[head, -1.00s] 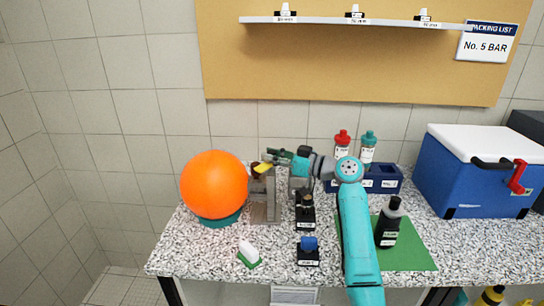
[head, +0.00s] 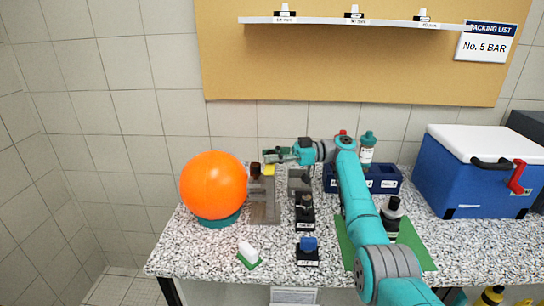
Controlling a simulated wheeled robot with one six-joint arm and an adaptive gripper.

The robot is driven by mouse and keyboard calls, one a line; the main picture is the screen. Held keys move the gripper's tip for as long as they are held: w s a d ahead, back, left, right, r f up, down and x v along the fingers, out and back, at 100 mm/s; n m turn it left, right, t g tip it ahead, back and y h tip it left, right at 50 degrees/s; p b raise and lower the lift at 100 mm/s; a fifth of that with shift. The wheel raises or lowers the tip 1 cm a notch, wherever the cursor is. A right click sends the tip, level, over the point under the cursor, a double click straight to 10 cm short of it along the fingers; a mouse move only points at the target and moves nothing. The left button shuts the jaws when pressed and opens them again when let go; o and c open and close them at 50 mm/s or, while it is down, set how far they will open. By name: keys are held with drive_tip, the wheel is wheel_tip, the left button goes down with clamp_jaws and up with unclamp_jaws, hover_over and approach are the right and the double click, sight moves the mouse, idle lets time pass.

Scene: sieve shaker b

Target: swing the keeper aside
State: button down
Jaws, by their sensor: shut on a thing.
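A small grey stand (head: 263,207) rises at the left of the speckled bench. A yellow piece, which looks like the keeper (head: 269,170), is at its top, beside a dark brown knob (head: 255,169). My gripper (head: 271,155) reaches in from the right at the top of the stand. It is shut on the yellow keeper, though the fingertips are small here and their exact contact is hard to see.
A large orange ball (head: 213,184) stands close to the stand's left. Several small dark fixtures (head: 305,222) stand to its right. A blue rack (head: 385,182) with bottles is at the back, a dark bottle (head: 392,214) on a green mat (head: 420,256), a blue cooler (head: 468,185) at right.

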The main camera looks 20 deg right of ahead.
sight(271, 152)
drive_tip(key=shift+f+n+g, duration=0.15)
drive_tip(key=shift+n+g, duration=0.25)
drive_tip(key=shift+g, duration=0.2)
drive_tip(key=c, duration=0.9)
unclamp_jaws()
wheel_tip(271, 152, up, 10)
drive_tip(key=shift+r, duration=0.1)
